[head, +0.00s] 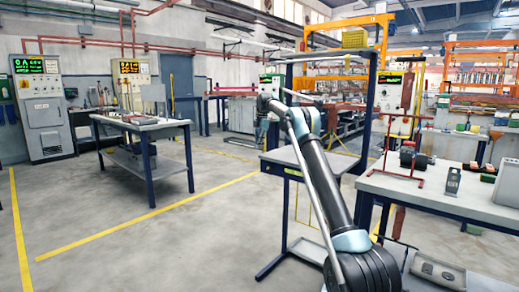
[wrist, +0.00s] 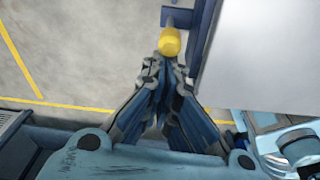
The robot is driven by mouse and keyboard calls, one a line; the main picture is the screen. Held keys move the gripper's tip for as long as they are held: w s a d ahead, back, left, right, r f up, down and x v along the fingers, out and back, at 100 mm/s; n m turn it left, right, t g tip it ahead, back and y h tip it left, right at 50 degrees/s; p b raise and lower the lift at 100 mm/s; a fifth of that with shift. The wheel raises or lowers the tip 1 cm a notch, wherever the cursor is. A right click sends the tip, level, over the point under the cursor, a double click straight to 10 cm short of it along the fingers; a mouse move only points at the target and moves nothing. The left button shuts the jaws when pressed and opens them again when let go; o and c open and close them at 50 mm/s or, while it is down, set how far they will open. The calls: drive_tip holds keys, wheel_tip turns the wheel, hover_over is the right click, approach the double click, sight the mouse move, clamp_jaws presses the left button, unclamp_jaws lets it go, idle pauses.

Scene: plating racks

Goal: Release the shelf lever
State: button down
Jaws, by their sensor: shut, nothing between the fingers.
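The lever shows in the wrist view as a yellow rounded knob (wrist: 170,42) on a dark blue frame beside a pale grey shelf panel (wrist: 265,60). My gripper (wrist: 167,66) is shut, its two dark fingers meeting just below the knob in the picture. Nothing shows between the fingertips. The tips overlap the knob's lower edge in this view; I cannot tell if they touch it. In the head view my arm reaches to the left side of the blue shelf rack (head: 372,100). The lever cannot be made out there.
A workbench (head: 440,195) with a red stand and small parts is at the right. A blue-legged table (head: 140,123) stands at the left, with control cabinets behind. A grey tray (head: 437,272) lies low at the right. The floor with yellow lines is clear at left.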

drive_tip(key=shift+w+d+r, duration=0.1)
drive_tip(key=shift+w+d, duration=0.15)
drive_tip(key=shift+w, duration=0.05)
